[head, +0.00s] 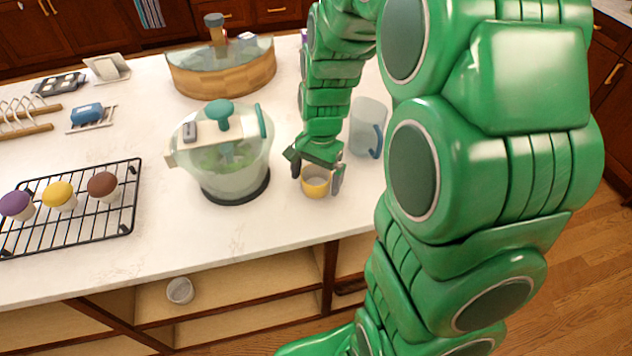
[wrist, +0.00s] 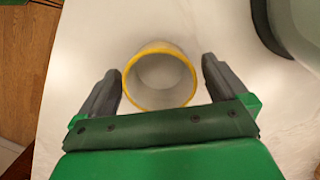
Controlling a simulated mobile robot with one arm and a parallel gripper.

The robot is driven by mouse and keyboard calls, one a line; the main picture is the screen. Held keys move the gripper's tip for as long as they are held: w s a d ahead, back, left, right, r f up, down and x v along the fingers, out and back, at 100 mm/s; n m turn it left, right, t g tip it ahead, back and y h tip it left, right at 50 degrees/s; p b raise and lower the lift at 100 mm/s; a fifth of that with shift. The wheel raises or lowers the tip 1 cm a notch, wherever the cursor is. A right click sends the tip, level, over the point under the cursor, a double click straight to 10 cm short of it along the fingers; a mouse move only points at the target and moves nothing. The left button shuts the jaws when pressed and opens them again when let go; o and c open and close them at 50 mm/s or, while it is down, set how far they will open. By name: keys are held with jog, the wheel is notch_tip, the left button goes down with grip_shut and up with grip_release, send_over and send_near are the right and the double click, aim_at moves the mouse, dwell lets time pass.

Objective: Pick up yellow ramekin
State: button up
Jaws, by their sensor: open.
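The yellow ramekin (head: 316,184) stands upright on the white counter near its front edge, in the head view. In the wrist view the ramekin (wrist: 160,77) shows a yellow rim and a pale, empty-looking inside. My gripper (head: 318,184) is open and low over the counter, with one finger on each side of the ramekin. In the wrist view my gripper (wrist: 163,75) has dark fingers left and right of the ramekin's near half. The left finger is close to the rim; a small gap shows at the right. Whether either finger touches it is unclear.
A clear food processor (head: 226,155) stands just left of the ramekin. A clear pitcher (head: 366,128) with a blue handle stands behind and to the right. A black cooling rack (head: 70,232) with cupcakes is at the left. The counter's front edge is close.

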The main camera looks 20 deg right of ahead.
jog(key=shift+c, duration=0.2)
jog(key=c, duration=1)
jog(key=shift+c, duration=0.2)
jog(key=shift+r, duration=0.15)
